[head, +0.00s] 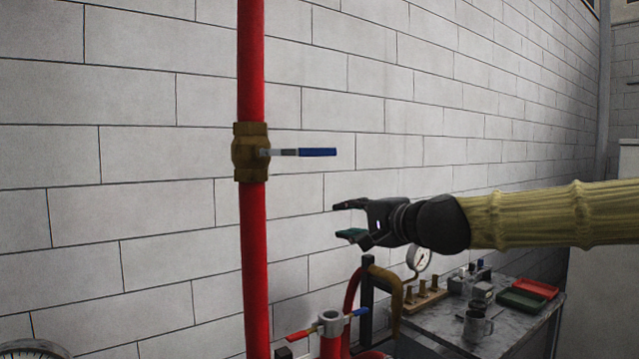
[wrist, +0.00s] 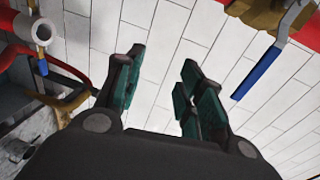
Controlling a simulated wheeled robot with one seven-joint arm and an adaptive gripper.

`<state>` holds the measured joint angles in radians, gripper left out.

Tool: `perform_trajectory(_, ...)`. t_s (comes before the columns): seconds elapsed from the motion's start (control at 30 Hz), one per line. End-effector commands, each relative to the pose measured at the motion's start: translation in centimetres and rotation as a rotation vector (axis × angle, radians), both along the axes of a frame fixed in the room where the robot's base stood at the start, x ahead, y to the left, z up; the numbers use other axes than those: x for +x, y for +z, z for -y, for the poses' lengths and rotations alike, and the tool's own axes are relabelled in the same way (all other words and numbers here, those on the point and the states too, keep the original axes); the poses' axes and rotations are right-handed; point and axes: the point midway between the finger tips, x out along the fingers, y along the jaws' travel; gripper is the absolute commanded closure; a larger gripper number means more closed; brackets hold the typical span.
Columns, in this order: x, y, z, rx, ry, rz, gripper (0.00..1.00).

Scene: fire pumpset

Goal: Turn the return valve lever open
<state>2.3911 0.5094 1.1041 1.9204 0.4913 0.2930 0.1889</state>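The return valve lever (head: 316,152) has a blue grip and sticks out level to the right from a brass valve body (head: 250,151) on the vertical red pipe (head: 252,60). The lever stands crosswise to the pipe. In the wrist view the blue lever (wrist: 256,74) is at the upper right, outside my fingers, with part of the brass body (wrist: 262,14) at the top edge. My gripper (head: 342,220) is open and empty, pointing left, below and slightly right of the lever in the head view. It does not touch the lever. The green finger pads (wrist: 160,90) are apart.
Below my gripper stand a grey fitting with a blue and a red lever (head: 331,322), a curved hose and a pressure gauge (head: 419,258). A grey bench (head: 510,335) at the lower right holds a mug, a green tray and a red tray. The block wall is behind.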

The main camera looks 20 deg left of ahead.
Motion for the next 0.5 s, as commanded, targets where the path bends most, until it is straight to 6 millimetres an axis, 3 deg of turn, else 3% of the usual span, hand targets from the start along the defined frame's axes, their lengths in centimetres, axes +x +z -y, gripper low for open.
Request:
perform_trajectory(0.03,-0.6,4.0,0.2,0.038,0.005,0.020,0.62)
perform_trajectory(0.1,-1.3,7.8,0.4,0.078,0.014,0.038,0.62)
perform_trajectory(0.2,-2.2,11.4,0.6,0.117,0.023,0.055,0.62)
perform_trajectory(0.3,-2.6,13.2,0.6,0.136,0.029,0.063,0.62)
perform_trajectory(0.5,-2.1,13.8,-0.2,0.143,0.031,0.064,0.62)
